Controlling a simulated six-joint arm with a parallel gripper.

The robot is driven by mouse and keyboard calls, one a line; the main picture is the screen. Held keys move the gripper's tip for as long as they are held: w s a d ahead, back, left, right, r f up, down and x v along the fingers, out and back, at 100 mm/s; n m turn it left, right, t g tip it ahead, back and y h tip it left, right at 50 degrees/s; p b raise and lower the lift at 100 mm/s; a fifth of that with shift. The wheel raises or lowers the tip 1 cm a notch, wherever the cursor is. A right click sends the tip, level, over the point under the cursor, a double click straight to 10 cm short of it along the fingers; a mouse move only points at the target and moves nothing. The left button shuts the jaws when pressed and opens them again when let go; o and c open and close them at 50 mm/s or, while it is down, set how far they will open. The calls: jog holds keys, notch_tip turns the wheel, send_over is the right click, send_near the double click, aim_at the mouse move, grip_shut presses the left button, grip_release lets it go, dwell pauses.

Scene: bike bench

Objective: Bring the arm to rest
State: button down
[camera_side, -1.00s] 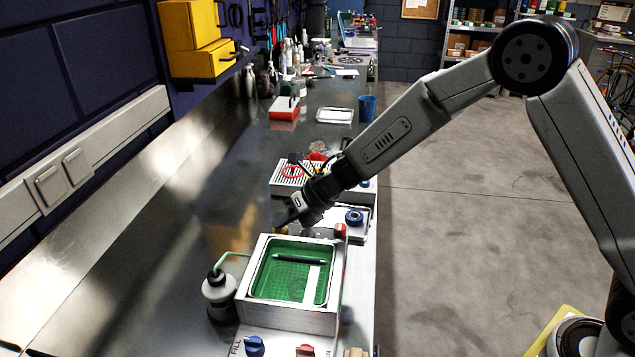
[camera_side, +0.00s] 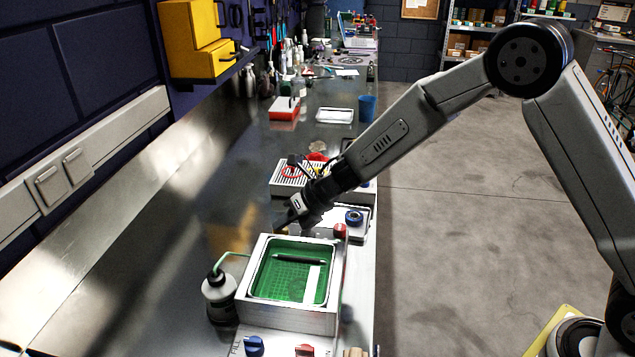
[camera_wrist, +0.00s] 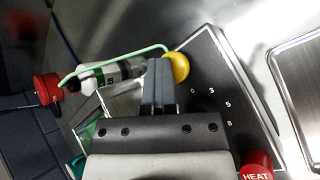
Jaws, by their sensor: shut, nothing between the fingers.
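My gripper (camera_side: 281,224) is shut and empty. In the side view it hangs above the bench behind the square tank with green liquid, apart from the things around it. In the wrist view the closed fingers (camera_wrist: 159,84) point up the picture, in front of a panel with numbers (camera_wrist: 207,75), a yellow knob (camera_wrist: 177,68) and a red HEAT knob (camera_wrist: 256,165). My arm reaches down from the upper right in the side view, with its elbow bent high.
The tank (camera_side: 291,318) holds green liquid and a dark rod (camera_side: 298,259). A wash bottle (camera_side: 219,297) stands at its left. Behind are a striped tray (camera_side: 287,177), a blue cup (camera_side: 367,108) and a red box (camera_side: 284,110). The left bench surface is clear.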

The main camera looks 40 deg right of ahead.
jog(key=shift+s+d+f, duration=0.2)
jog(key=shift+s+f, duration=0.05)
dwell(0.4)
jog(key=shift+w+a+r, duration=0.1)
jog(key=shift+r, duration=3.2)
jog(key=s+d+m+t+h, duration=0.1)
jog(key=s+d+m+h, duration=0.25)
jog(key=d+m, duration=0.55)
jog(key=s+d+m+t+h, duration=0.1)
jog(key=s+d+m+h, duration=0.3)
jog(key=m, duration=0.9)
jog(key=s+d+f+m+g, duration=0.2)
jog(key=s+m, duration=0.5)
jog(key=s, duration=0.1)
jog(key=s+d+f+m+g, duration=0.2)
jog(key=s+m+g, duration=0.1)
jog(key=s+m, duration=0.5)
jog(key=shift+s+d, duration=0.25)
jog(key=shift+s, duration=0.25)
